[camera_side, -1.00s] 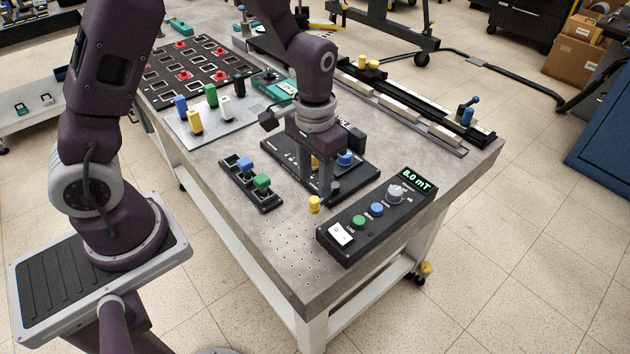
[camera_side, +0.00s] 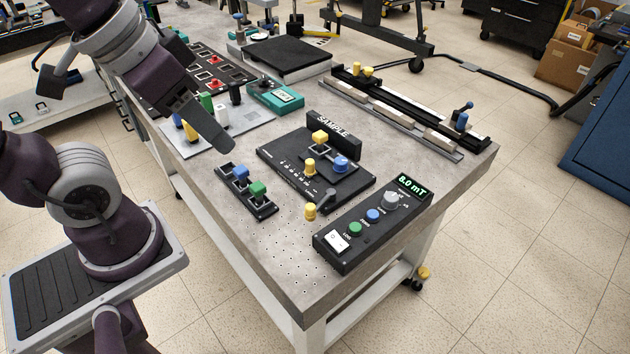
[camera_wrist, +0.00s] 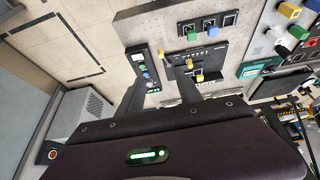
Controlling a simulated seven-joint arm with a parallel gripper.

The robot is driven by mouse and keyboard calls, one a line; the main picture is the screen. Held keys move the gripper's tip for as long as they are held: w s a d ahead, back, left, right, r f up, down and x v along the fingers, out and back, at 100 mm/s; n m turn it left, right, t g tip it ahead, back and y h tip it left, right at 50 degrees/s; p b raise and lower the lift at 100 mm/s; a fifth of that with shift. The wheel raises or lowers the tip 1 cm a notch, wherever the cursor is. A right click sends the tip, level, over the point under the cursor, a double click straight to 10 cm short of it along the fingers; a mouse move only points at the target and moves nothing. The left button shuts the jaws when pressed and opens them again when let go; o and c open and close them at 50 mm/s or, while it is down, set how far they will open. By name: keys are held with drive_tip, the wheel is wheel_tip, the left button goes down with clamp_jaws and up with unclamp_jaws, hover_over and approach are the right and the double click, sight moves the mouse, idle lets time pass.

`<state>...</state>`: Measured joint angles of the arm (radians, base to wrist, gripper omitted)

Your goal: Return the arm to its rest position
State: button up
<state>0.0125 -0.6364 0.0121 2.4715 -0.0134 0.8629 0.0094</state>
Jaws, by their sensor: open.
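My gripper (camera_wrist: 160,76) is open and empty, its two dark fingers apart in the wrist view. In the side view my gripper (camera_side: 208,108) is raised at the upper left, tilted down to the right. It hangs in the picture over the board with coloured pegs and partly hides it. My arm is folded back toward its base at the left. The black sample station (camera_side: 275,155) stands clear of the fingers, with a SAMPLE block (camera_side: 333,132), a yellow cube (camera_side: 320,138) and a blue knob (camera_side: 341,163) on it.
A meter box (camera_side: 340,245) reading 8.0 mT lies at the front right. A black holder (camera_side: 262,207) carries a blue and a green block. A yellow-topped lever (camera_side: 310,211) stands near the station. A teal device (camera_side: 277,97) and a long rail (camera_side: 395,112) are behind. The front table corner is bare.

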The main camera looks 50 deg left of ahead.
drive_tip(key=shift+s+a+r+t, duration=0.15)
drive_tip(key=shift+s+t, duration=0.15)
drive_tip(key=shift+s, duration=0.65)
